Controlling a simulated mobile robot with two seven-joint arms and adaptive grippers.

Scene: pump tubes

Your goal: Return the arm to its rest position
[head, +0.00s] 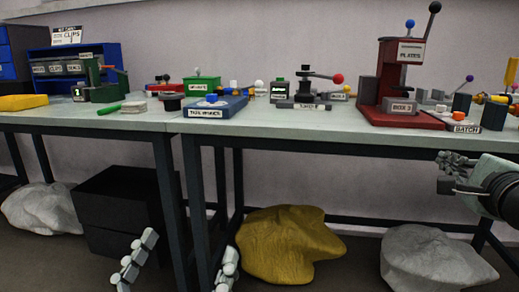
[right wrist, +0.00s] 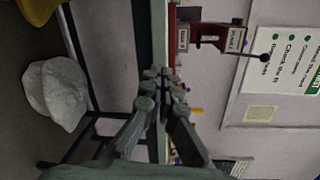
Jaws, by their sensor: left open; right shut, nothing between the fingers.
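My right arm enters the head view from the right edge. Its gripper (head: 452,170) is in front of the right table (head: 300,125), around the height of its front edge, and looks closed. In the right wrist view the gripper's fingers (right wrist: 160,76) are together with nothing between them. My left gripper (head: 191,246) shows at the bottom of the head view as two fingers spread well apart, open and empty, low in front of the tables. The rest of my left arm is out of view.
The tables carry a red press (head: 398,75), a blue tray (head: 216,107), an orange cup (head: 458,115) and bins (head: 75,62). Beneath are a black box (head: 115,205), a yellow sack (head: 285,245) and white sacks (head: 432,262). A wall poster (right wrist: 285,70) shows in the wrist view.

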